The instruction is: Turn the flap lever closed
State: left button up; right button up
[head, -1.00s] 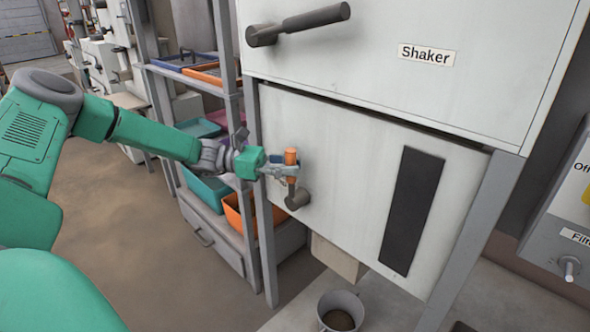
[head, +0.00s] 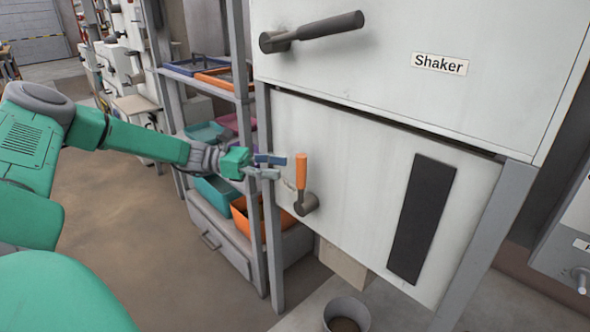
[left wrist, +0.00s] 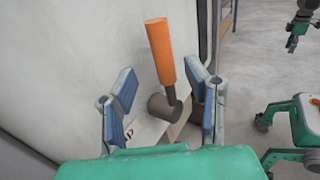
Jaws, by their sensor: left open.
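The flap lever (head: 301,172) has an orange handle and a dark round hub on the left part of the white lower panel. In the head view its handle points up from the hub. In the left wrist view the orange handle (left wrist: 161,52) stands beyond and between the two fingers, slightly tilted. My left gripper (head: 282,167) is open and empty, just left of the handle and apart from it. Its blue-padded fingers also show in the left wrist view (left wrist: 163,97). My right gripper is not in view.
A shaker cabinet (head: 400,80) with a dark handle (head: 325,28) is above the panel. A dark strip (head: 422,220) is on the panel's right. A shelf rack with orange (head: 243,222) and teal bins stands left. A grey bucket (head: 347,312) is below the spout.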

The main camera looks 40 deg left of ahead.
pick_arm(q)
jog(key=v, duration=0.6)
jog(key=shift+a, duration=0.4)
jog(key=shift+d+f, duration=0.1)
jog(key=shift+f, duration=0.1)
